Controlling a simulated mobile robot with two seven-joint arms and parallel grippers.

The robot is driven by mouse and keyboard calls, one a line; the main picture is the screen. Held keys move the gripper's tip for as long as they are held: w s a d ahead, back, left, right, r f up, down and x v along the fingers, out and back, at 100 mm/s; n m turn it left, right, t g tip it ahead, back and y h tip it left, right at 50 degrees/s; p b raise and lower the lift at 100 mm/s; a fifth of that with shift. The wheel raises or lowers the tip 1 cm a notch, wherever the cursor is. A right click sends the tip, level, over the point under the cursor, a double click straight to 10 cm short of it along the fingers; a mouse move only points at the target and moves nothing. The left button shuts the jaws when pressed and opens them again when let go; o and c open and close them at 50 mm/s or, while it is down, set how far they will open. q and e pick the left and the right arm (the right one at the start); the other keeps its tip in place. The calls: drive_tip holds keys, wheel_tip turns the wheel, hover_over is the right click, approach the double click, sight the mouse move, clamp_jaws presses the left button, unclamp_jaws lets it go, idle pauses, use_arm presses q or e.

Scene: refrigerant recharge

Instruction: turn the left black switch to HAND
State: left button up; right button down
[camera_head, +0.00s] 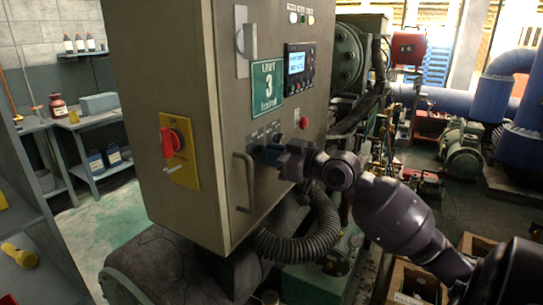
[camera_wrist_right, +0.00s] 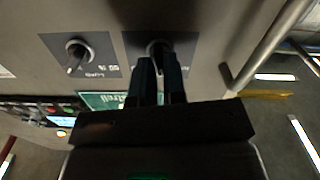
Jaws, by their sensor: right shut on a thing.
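The left black switch (camera_wrist_right: 159,46) sits on a dark label plate on the grey cabinet front. In the right wrist view the cabinet appears upside down, so this switch is the one nearer the handle. My right gripper (camera_wrist_right: 159,70) is shut on its knob, and the fingers hide most of it. In the head view my right gripper (camera_head: 267,155) reaches in from the right to the cabinet front and covers the switch. The other black switch (camera_wrist_right: 77,56) is free beside it. The knob's exact position and the HAND mark cannot be read. My left gripper is not in view.
A vertical door handle (camera_head: 244,183) stands out close to my right gripper. A red button (camera_head: 304,122), a green unit sign (camera_head: 267,86) and a lit display (camera_head: 298,63) are nearby. A red rotary switch (camera_head: 171,142) is on the cabinet's side. A ribbed hose (camera_head: 298,243) hangs below.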

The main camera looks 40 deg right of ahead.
drive_tip(key=shift+r+n+b, duration=0.1)
drive_tip(key=shift+n+b, duration=0.55)
drive_tip(key=shift+n, duration=0.45)
drive_tip(key=shift+n+b, duration=0.4)
drive_tip(key=shift+n, duration=0.7)
